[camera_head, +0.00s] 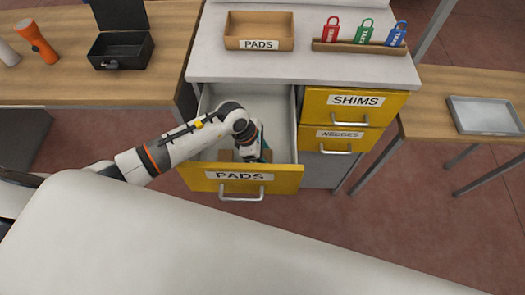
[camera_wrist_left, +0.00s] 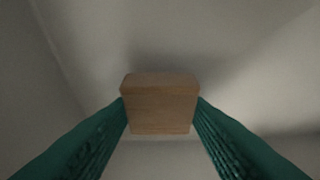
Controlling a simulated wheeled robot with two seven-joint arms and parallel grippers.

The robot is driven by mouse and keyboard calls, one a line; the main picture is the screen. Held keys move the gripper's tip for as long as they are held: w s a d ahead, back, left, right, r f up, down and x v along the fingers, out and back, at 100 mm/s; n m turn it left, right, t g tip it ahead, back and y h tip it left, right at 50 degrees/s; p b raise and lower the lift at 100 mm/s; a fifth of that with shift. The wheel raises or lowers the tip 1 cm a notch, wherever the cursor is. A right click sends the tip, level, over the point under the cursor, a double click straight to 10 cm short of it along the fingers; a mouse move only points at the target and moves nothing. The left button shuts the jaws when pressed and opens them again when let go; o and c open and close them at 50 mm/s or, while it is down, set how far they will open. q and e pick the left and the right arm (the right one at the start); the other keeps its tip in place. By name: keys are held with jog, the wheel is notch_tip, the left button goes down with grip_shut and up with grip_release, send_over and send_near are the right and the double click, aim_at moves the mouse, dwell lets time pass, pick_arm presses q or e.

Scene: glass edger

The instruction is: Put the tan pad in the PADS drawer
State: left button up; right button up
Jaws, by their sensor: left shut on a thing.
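The PADS drawer (camera_head: 222,183) is pulled open, with a yellow front and a pale grey inside. My left gripper (camera_head: 250,155) reaches down into it, near the drawer front. In the left wrist view my left gripper (camera_wrist_left: 160,112) has its green fingers on both sides of the tan pad (camera_wrist_left: 160,105), a small brown block, and is shut on it. Pale drawer surfaces surround the pad there; I cannot tell whether it touches the drawer bottom. In the head view my arm and gripper cover most of the pad. My right gripper is not in view.
A wooden tray (camera_head: 258,31) labelled PADS sits on the cabinet top beside a rack (camera_head: 358,47) with red, green and blue padlock-shaped tags. SHIMS (camera_head: 355,103) and WEDGES (camera_head: 338,139) drawers are closed. A black open box (camera_head: 121,50) and orange flashlight (camera_head: 37,41) lie left; a grey tray (camera_head: 485,115) right.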

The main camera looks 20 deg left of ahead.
pick_arm(q)
jog(key=shift+f, duration=0.4)
jog(key=shift+f, duration=0.15)
jog(key=o, duration=1)
jog(key=shift+c, duration=0.2)
jog(key=shift+r, duration=0.2)
jog(key=b+v, duration=0.2)
jog(key=v, duration=1)
